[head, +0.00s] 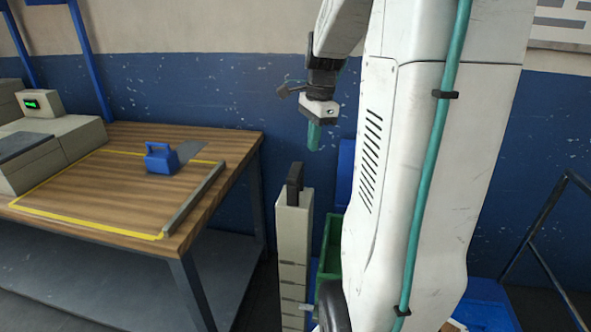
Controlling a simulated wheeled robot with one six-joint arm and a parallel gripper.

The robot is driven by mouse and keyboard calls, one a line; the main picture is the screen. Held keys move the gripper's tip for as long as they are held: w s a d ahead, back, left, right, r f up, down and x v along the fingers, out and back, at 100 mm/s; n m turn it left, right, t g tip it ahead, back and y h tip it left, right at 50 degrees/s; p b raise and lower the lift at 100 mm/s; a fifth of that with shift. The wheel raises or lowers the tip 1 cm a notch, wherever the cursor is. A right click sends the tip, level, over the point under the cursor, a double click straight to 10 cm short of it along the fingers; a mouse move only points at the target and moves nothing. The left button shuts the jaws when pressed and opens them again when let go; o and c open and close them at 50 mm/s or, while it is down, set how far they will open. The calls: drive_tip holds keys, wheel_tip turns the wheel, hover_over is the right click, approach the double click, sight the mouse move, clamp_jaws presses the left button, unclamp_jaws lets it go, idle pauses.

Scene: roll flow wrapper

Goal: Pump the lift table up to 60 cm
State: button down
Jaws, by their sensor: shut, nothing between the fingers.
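I cannot make out a lift table or its pump pedal for certain in the head view. My gripper (314,139) hangs pointing down near the middle, with teal fingers closed together and nothing between them. It is in the air above a narrow beige upright box (293,235) with a black handle on top (294,184), apart from it. My white arm and column cover much of the middle and right, so whatever stands behind them is hidden.
A wooden workbench (125,190) with yellow tape marks stands left, holding a blue block-like tool (160,158) and a beige device with a green display (38,104). A green bin (330,248) is partly hidden. Dark rails (540,229) and a blue object (489,302) are right.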

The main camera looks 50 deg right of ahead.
sight(298, 169)
drive_tip(key=a+r, duration=0.1)
drive_tip(key=w+a+r, duration=0.1)
drive_tip(key=a+r, duration=0.1)
drive_tip(key=shift+w, duration=0.2)
drive_tip(key=shift+w+a+f, duration=0.1)
drive_tip(key=shift+a+f, duration=0.05)
drive_tip(key=shift+f, duration=1.65)
drive_tip(key=shift+a+f, duration=0.15)
drive_tip(key=shift+f, duration=1.6)
